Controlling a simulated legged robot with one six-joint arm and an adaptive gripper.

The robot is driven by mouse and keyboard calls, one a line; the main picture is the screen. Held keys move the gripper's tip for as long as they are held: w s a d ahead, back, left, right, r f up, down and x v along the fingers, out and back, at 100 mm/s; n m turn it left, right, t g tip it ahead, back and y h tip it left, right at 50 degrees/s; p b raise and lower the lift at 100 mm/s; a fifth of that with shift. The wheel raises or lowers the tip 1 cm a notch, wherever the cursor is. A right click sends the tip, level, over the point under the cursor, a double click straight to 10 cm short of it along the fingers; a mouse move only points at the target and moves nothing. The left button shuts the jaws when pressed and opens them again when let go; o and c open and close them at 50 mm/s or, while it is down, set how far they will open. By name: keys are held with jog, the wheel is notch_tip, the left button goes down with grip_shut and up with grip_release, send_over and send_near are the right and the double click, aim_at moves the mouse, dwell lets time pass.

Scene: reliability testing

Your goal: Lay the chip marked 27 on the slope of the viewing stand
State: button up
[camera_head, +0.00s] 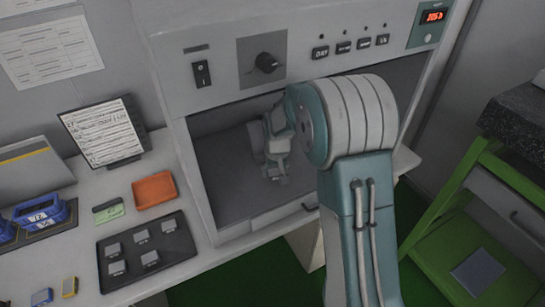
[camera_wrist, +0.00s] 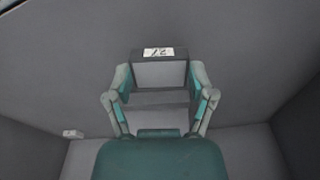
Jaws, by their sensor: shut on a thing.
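My gripper (camera_head: 277,178) is inside the open chamber (camera_head: 220,170) of the grey test cabinet. In the wrist view its fingers (camera_wrist: 163,90) are shut on the chip marked 27 (camera_wrist: 165,72), a grey block whose white label reads 27 upside down. The chip is too small to make out in the head view. On the bench at left, a dark stand leans back with a printed sheet (camera_head: 103,130). A grey sloped piece with a yellow stripe (camera_head: 32,168) is at the far left. I cannot tell which of these is the viewing stand.
A black tray (camera_head: 183,253) holds several grey chips. An orange dish (camera_head: 154,190) and blue holders (camera_head: 42,216) lie on the bench. A small pale object (camera_wrist: 72,133) is at lower left in the wrist view. A green frame (camera_head: 465,175) stands at right.

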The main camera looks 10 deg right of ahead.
jog(key=w+r+t, duration=0.1)
jog(key=w, duration=0.1)
jog(key=w+r+t, duration=0.1)
jog(key=w+t, duration=0.1)
jog(key=w+d+r+t, duration=0.1)
jog(key=w+t, duration=0.1)
jog(key=shift+w+r+n+y, duration=0.3)
jog(key=shift+r+n, duration=0.05)
jog(key=shift+n, duration=0.05)
jog(key=shift+w+d+r+t, duration=0.4)
jog(key=shift+w, duration=0.1)
jog(key=shift+w+r+x, duration=0.1)
jog(key=shift+w+x, duration=0.05)
jog(key=shift+x, duration=0.95)
jog(key=shift+w+r+x, duration=0.1)
jog(key=shift+x, duration=1)
jog(key=shift+w+r+x, duration=0.1)
jog(key=shift+w+x, duration=0.05)
jog(key=shift+x, duration=0.9)
jog(key=shift+a, duration=0.15)
jog(key=o, duration=0.9)
jog(key=shift+c, duration=0.2)
jog(key=v, duration=1.1)
jog(key=shift+s+r, duration=0.25)
jog(key=shift+r, duration=0.1)
